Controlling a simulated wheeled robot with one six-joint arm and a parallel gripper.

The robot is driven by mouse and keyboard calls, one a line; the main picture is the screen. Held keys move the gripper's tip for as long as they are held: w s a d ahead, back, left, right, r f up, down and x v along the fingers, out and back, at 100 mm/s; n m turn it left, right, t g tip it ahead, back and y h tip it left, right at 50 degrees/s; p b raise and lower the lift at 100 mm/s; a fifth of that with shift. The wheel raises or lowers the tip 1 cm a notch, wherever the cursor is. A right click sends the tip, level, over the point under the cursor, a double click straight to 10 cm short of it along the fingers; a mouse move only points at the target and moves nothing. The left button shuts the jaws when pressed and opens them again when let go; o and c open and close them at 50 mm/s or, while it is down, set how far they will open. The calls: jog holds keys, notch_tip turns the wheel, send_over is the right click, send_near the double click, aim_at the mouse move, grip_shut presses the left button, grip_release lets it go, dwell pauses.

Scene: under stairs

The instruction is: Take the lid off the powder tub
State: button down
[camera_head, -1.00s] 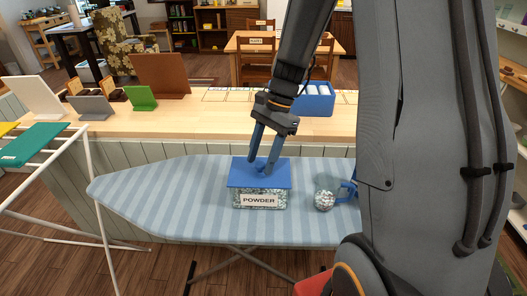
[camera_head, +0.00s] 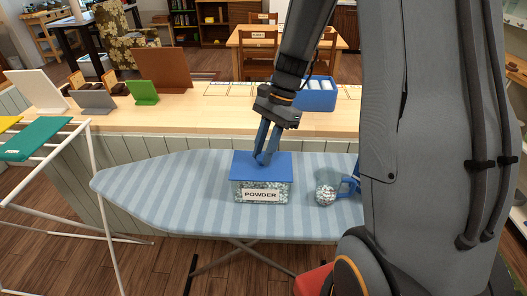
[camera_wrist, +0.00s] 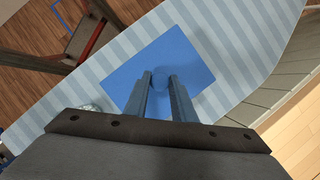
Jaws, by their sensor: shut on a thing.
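The powder tub (camera_head: 262,194) stands upright on the striped ironing board. It is see-through with speckled contents and a white POWDER label. Its flat blue lid (camera_head: 281,167) sits on top, and I see no gap between lid and tub. The lid also fills the middle of the wrist view (camera_wrist: 194,57). My gripper (camera_head: 262,160) comes down from above, its two blue fingers shut on the lid's small round blue knob (camera_wrist: 160,76). The fingers mostly hide the knob in the head view. The lid hides the tub in the wrist view.
A speckled round scoop (camera_head: 325,194) with a blue handle lies right of the tub on the ironing board (camera_head: 165,191). Behind is a wooden counter (camera_head: 200,119) with a blue bin (camera_head: 316,96) and propped boards. A drying rack (camera_head: 100,190) stands left. The board's left part is clear.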

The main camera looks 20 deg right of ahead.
jog(key=shift+r+p, duration=0.75)
jog(key=shift+r, duration=0.15)
notch_tip(320, 180, up, 4)
jog(key=p, duration=0.3)
jog(key=shift+r+p, duration=0.15)
jog(key=shift+p, duration=0.15)
jog(key=shift+r, duration=0.8)
jog(key=shift+a, duration=0.1)
